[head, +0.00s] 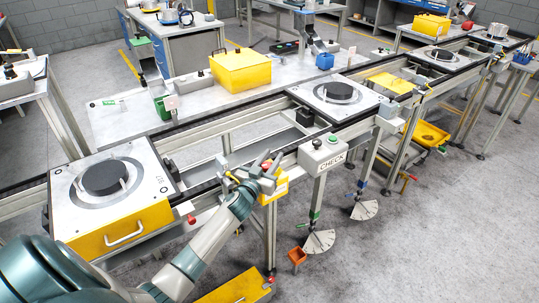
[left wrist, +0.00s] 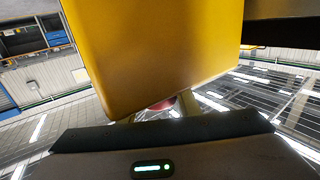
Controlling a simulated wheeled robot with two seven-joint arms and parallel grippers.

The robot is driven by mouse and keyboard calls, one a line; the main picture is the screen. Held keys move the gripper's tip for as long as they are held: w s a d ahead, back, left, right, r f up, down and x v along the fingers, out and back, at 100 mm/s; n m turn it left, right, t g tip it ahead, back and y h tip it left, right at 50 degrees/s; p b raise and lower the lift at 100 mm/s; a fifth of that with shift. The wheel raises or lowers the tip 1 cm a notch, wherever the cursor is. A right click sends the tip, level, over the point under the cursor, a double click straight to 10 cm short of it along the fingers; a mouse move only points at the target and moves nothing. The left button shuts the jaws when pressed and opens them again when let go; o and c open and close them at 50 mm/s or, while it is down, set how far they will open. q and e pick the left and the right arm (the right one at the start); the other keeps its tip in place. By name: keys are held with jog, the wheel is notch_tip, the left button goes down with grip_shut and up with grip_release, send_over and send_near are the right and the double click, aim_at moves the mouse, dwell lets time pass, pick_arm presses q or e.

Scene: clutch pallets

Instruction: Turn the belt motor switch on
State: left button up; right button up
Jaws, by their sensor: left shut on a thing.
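A yellow box (head: 278,184), which I take to be the belt motor switch, is mounted on the near side of the conveyor frame, just left of the CHECK box. In the left wrist view its yellow housing (left wrist: 155,45) fills the upper middle. A small red part (left wrist: 162,104) shows under its lower edge, between my fingers. My left gripper (head: 254,177) is at the box's left side, shut on part of the switch. The grip and the switch's position are mostly hidden. My right gripper is not in view.
The grey CHECK box (head: 322,153) with a green button stands close to the right of my gripper. A pallet with a black disc (head: 105,178) is on the conveyor at left, another (head: 339,93) farther along. A yellow bin (head: 238,288) is on the floor below.

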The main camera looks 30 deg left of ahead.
pick_arm(q)
jog(key=shift+d+m+h, duration=0.25)
jog(key=shift+m+h, duration=0.55)
jog(key=shift+h, duration=0.5)
jog(key=o, duration=1)
jog(key=shift+o, duration=0.2)
jog(key=shift+r, duration=0.1)
